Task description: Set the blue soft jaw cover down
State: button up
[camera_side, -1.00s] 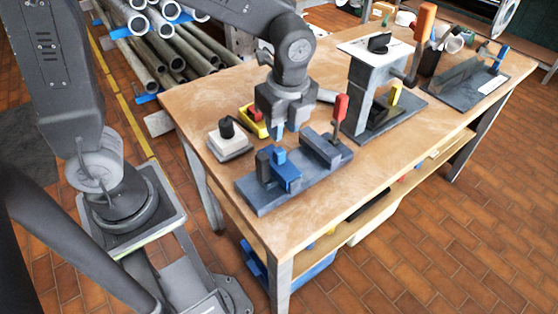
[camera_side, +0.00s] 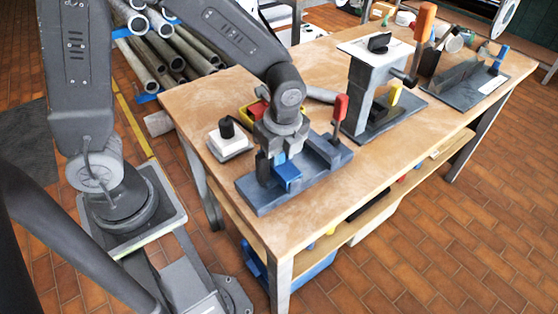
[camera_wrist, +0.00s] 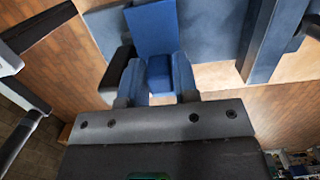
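The blue soft jaw cover (camera_side: 287,178) sits at the front jaw of the grey vise-like fixture (camera_side: 262,205) on the bench. In the wrist view its flat blue face (camera_wrist: 153,28) and raised blue block (camera_wrist: 159,76) show. My gripper (camera_side: 278,158) is down over the cover, pointing downward. In the wrist view my gripper (camera_wrist: 159,80) has one finger on each side of the raised block, with no clear gap visible. Whether the fingers press on it cannot be told. The gripper hides part of the cover and the jaw in the side view.
A red-handled lever (camera_side: 340,107) stands at the fixture's back right. A tall grey stand (camera_side: 366,85) is to the right. The bench's front right is clear.

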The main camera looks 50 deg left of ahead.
grip_shut()
